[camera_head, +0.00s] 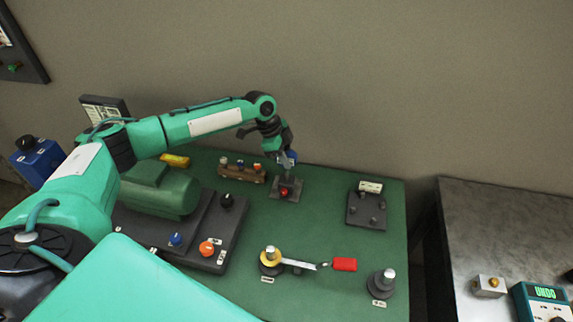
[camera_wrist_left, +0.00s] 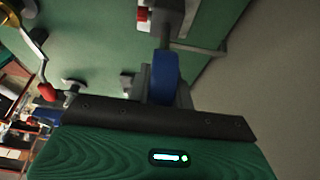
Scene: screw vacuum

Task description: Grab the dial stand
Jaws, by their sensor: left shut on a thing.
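The dial stand (camera_head: 285,195) is a small dark stand with a red knob on its base, at the back middle of the green board. A blue round part shows at its top, between my fingers. My left gripper (camera_head: 287,160) comes down over the stand from above and is shut on this blue part. In the left wrist view the blue dial (camera_wrist_left: 165,75) sits between the fingers of my left gripper (camera_wrist_left: 164,92), with the grey stand beyond it. The fingers partly hide the dial. My right gripper is not in view.
Left of the stand are a brown block with several knobs (camera_head: 242,173) and a green motor (camera_head: 160,193). A dark plate with pegs (camera_head: 367,210) lies to the right. A yellow-topped post (camera_head: 271,262) with a red-handled lever (camera_head: 344,264) stands in front. A metal table (camera_head: 510,230) is at right.

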